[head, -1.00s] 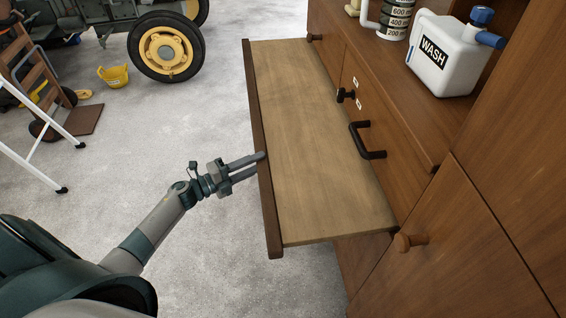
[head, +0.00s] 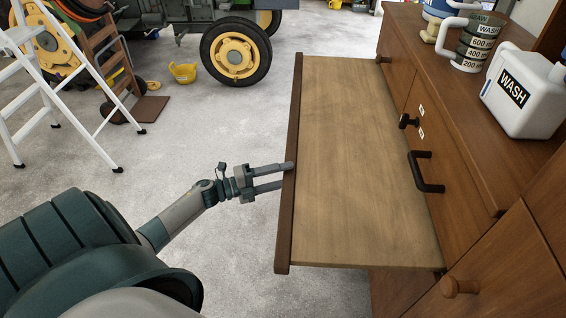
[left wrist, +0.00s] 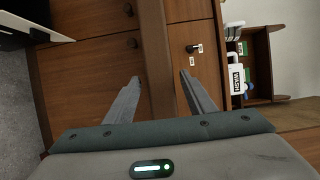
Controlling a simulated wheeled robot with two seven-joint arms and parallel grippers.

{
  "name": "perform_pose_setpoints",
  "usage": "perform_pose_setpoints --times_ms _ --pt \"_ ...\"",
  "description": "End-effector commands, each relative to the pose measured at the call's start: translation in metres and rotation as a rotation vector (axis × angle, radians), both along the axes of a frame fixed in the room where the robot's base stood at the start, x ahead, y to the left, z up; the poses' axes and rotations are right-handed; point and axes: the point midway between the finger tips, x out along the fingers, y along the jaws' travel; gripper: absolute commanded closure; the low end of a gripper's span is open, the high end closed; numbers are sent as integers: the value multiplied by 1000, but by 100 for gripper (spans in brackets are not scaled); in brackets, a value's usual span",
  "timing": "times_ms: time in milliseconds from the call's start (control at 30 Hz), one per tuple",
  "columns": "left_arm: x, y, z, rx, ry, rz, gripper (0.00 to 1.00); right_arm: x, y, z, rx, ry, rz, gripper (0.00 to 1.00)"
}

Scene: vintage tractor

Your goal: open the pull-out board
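The pull-out board (head: 365,165) is a light wooden panel with a darker front strip (head: 284,235). It stands well out from the brown cabinet, lying level. My left gripper (head: 288,174) is at the front strip, with its two fingers apart. One fingertip overlaps the strip's top in the head view; the other ends at its outer side, and I cannot tell if either touches. In the left wrist view the open fingers (left wrist: 160,82) show on both sides of the brown strip (left wrist: 153,50). My right gripper is not in view.
The cabinet has a black handle (head: 424,173), a black knob (head: 405,121) and a round wooden knob (head: 459,287). On its top stand a white WASH jug (head: 523,92) and a measuring jug (head: 476,42). A white stepladder (head: 60,90) and tractor wheel (head: 235,52) stand beyond clear floor.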

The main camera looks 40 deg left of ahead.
Motion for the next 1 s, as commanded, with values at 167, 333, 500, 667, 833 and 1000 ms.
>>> perform_pose_setpoints --times_ms 167,333,500,667,833,1000 --pt "0 0 0 -1 -1 0 50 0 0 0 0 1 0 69" --pt "-4 3 0 1 -1 0 50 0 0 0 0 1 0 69" --pt "-17 12 0 2 1 1 50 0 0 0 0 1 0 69" --pt "-38 26 -1 1 3 1 50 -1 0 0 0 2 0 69" --pt "-67 44 -1 1 4 1 50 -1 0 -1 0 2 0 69" --pt "-96 64 -1 1 3 2 50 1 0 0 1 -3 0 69"
